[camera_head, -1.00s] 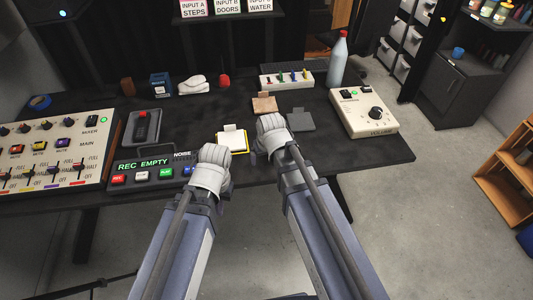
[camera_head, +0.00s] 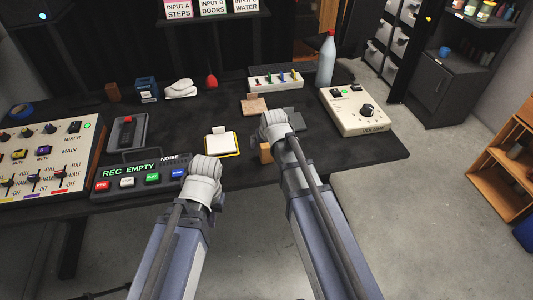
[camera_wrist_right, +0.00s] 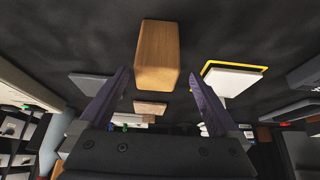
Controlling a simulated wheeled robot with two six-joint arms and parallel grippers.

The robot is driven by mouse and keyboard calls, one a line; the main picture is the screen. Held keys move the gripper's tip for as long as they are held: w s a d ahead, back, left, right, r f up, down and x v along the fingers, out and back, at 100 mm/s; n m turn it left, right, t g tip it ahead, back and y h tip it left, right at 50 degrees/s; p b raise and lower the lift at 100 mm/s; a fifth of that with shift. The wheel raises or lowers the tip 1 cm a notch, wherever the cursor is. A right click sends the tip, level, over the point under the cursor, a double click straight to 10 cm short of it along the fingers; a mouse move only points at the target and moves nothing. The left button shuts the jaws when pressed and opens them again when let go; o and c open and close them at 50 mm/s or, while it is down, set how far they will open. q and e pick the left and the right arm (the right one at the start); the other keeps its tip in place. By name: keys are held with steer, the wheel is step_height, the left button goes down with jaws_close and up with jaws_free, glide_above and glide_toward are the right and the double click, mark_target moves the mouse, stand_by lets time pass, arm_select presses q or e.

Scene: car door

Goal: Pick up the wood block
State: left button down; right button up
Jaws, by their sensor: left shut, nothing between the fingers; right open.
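The wood block (camera_head: 265,152) is light brown and stands on the dark table, partly hidden behind my right arm in the head view. In the right wrist view the wood block (camera_wrist_right: 157,55) lies in line with the gap between the open fingers, with clear space on both sides. My right gripper (camera_wrist_right: 161,82) is open and empty, apart from the block. In the head view my right gripper (camera_head: 274,124) is over the table, its fingers hidden. My left gripper (camera_head: 205,168) is shut and empty at the table's front edge, left of the block.
A yellow-edged white pad (camera_head: 222,144) lies left of the block. A flat tan piece (camera_head: 255,106) and a dark grey pad (camera_head: 294,118) lie beyond it. A volume box (camera_head: 354,111) stands right, a recorder panel (camera_head: 140,180) left. A bottle (camera_head: 327,60) stands at the back.

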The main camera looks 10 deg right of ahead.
steer(key=b+x, duration=0.2)
steer(key=x, duration=0.1)
steer(key=b+x, duration=0.2)
steer(key=shift+s+d+f, duration=0.1)
steer(key=shift+s+d, duration=0.1)
steer(key=shift+d, duration=0.05)
jaws_close()
stand_by(0.5)
